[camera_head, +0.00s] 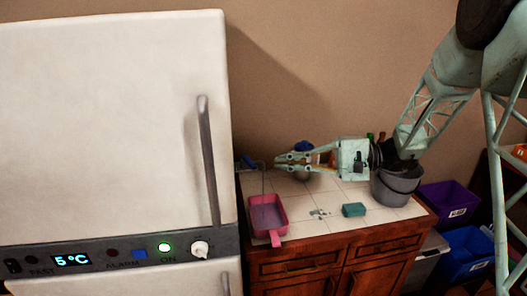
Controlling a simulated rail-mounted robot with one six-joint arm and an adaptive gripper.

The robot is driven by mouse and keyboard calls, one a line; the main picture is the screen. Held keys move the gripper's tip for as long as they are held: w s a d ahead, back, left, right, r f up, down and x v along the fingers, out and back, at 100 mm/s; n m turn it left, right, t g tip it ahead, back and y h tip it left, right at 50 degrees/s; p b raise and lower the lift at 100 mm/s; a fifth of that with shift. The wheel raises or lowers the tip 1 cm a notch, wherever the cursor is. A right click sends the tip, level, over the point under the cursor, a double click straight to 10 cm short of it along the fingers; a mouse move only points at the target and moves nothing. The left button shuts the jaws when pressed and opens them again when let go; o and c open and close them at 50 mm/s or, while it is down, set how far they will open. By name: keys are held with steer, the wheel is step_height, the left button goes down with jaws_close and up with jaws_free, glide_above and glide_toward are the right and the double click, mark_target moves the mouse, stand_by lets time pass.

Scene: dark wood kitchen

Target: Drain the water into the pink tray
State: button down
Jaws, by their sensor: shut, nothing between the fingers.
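The pink tray (284,213) sits on the white tiled counter top beside the fridge, its handle toward the front. Its inside looks greyish; I cannot tell whether it holds water. A small blue tap-like fitting (250,162) is behind the tray, close to the fridge. A thin vertical line (263,182) runs from it down toward the tray; whether it is water or a pipe is unclear. My gripper (278,164) reaches in from the right above the counter, pointing left. It is shut and empty, with its fingertips a little right of the fitting.
The white fridge (100,120) with its long handle borders the counter on the left. A grey bucket (396,188) and a green sponge (353,210) are on the counter's right. A blue-topped item (304,146) is partly hidden behind my gripper. Purple (447,200) and blue bins (466,253) stand further right.

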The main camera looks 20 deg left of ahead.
mark_target(249, 162)
steer(key=w+r+m+g+h+p, duration=0.1)
steer(key=w+r+m+h+p, duration=0.5)
steer(key=p, duration=0.8)
steer(key=shift+w+m+h, duration=1)
steer(key=shift+w+h, duration=1)
steer(key=shift+w, duration=0.1)
steer(key=shift+s+a, duration=0.1)
steer(key=shift+a, duration=0.05)
steer(key=s+a+f+p, duration=0.1)
steer(key=s+a+f, duration=0.5)
steer(key=s+f, duration=0.1)
steer(key=shift+s+a, duration=0.4)
steer(key=shift+s, duration=0.3)
steer(key=shift+s+a, duration=0.15)
steer(key=shift+s, duration=0.05)
